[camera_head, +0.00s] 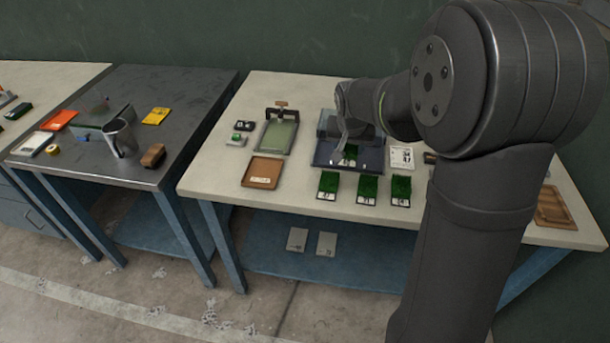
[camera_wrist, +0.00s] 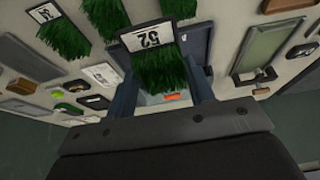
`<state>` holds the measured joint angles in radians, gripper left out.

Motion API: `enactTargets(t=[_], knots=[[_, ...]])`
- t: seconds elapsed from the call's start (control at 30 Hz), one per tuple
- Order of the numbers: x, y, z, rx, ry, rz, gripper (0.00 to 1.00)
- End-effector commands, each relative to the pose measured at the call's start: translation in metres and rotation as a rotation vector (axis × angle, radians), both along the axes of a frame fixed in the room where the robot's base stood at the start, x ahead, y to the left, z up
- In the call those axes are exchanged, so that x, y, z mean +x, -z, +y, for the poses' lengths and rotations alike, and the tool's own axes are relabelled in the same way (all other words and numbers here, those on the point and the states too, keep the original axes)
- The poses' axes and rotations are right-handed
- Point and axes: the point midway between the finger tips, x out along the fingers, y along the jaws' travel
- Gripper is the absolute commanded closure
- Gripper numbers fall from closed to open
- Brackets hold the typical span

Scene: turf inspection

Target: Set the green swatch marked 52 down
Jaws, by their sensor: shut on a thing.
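The green swatch marked 52 (camera_wrist: 168,70) is a tuft of green turf with a white, dark-edged label. In the wrist view it fills the space between the fingers of my gripper (camera_wrist: 165,82), and its label shows upside down. My gripper (camera_head: 345,143) is shut on it. In the head view the swatch (camera_head: 348,152) shows over the dark blue tray (camera_head: 325,160) of a bench device. I cannot tell whether it touches the tray. My gripper and arm partly hide the device.
Several other green swatches (camera_head: 328,184) stand in a row along the front of the pale table (camera_head: 225,185). A wooden tray (camera_head: 262,173) and a framed green panel (camera_head: 278,136) lie to the left. A printed card (camera_head: 401,157) lies right of the device.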

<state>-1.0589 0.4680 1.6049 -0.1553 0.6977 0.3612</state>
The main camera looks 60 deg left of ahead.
Motion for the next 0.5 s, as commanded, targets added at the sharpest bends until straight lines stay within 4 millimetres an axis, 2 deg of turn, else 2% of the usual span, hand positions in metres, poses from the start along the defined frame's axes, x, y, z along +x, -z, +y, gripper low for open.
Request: enactTargets(t=[0.03, 0.1, 0.23, 0.5], knots=[[-0.014, 0.000, -0.003, 0.001, 0.000, -0.001, 0.72], [-0.026, 0.001, -0.006, 0.003, 0.005, -0.001, 0.72], [-0.042, 0.008, -0.002, 0.002, 0.010, -0.001, 0.72], [-0.080, 0.045, 0.044, 0.001, 0.008, -0.001, 0.72]])
